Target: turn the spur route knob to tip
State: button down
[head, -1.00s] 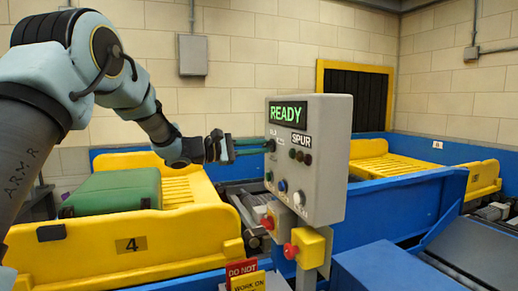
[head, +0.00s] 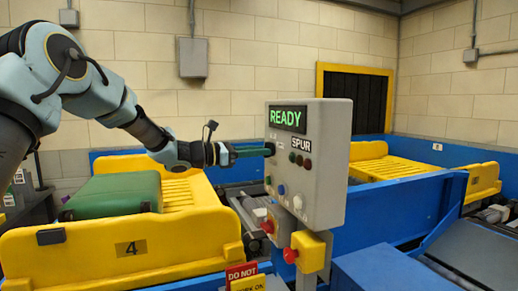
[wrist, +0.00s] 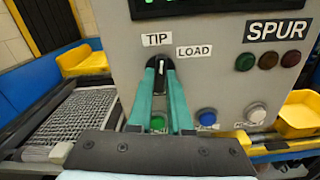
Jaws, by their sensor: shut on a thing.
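The control box (head: 322,165) has a green READY display (head: 288,119) and a SPUR label (head: 301,148). The route knob (wrist: 161,66) is small and dark with a white mark. The TIP label (wrist: 157,40) is above it and the LOAD label (wrist: 194,51) is up to its right. The white mark looks close to upright, towards TIP. My gripper (head: 266,150) reaches the box face from the left. In the wrist view its teal fingers (wrist: 162,72) are shut on the knob, one on each side, hiding part of it.
Below the knob are a green button (wrist: 158,122), a blue button (wrist: 207,117) and a white knob (wrist: 257,113). Three lamps (wrist: 267,60) sit under SPUR. A red stop button (head: 291,255) on a yellow box is lower. A green suitcase (head: 112,196) lies on yellow tray 4 (head: 180,236).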

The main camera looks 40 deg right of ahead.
jog(key=shift+n+p, duration=0.5)
jog(key=shift+n, duration=0.6)
jog(key=c, duration=0.8)
grip_release()
jog(key=shift+c, duration=0.2)
jog(key=shift+a, duration=0.1)
jog(key=b+v, duration=0.4)
jog(key=v, duration=0.6)
jog(key=shift+w+a, duration=0.15)
jog(key=shift+a, duration=0.15)
